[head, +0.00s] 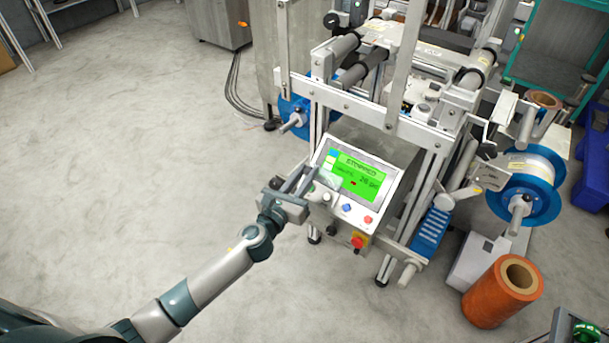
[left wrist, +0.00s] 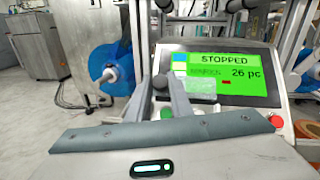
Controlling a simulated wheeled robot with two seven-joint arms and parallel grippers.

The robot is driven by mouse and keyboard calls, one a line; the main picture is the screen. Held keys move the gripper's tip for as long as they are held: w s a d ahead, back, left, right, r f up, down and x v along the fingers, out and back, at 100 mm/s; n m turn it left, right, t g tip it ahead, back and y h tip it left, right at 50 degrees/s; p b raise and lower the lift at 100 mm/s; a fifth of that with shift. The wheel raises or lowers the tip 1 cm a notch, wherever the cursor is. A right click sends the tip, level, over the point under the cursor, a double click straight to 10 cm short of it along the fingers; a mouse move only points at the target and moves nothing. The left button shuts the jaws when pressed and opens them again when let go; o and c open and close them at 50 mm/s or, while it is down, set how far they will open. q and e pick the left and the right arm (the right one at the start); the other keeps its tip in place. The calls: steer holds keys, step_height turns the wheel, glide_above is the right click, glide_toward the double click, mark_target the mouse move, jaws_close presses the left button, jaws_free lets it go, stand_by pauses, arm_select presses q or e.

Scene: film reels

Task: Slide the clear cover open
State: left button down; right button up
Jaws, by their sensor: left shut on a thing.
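The clear cover (head: 328,179) is a small translucent piece at the lower left of the green screen on the control panel. It also shows in the left wrist view (left wrist: 201,87), over the screen's lower left corner. My left gripper (head: 312,174) reaches the panel from the left, with its fingertips at the cover's left side. In the left wrist view the two fingers (left wrist: 169,80) are close together, shut on the cover. The exact contact is too small to see. My right gripper is in neither view.
The screen (head: 360,178) reads STOPPED. Below it are a blue button (head: 346,207), a red button (head: 368,219) and a red knob on yellow (head: 359,241). A blue reel (head: 527,185) and an orange roll (head: 502,291) stand at right. The floor at left is clear.

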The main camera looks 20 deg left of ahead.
arm_select(q)
steer(key=c, duration=1.6)
jaws_free()
steer(key=shift+b+v, duration=0.4)
steer(key=shift+v, duration=8.3)
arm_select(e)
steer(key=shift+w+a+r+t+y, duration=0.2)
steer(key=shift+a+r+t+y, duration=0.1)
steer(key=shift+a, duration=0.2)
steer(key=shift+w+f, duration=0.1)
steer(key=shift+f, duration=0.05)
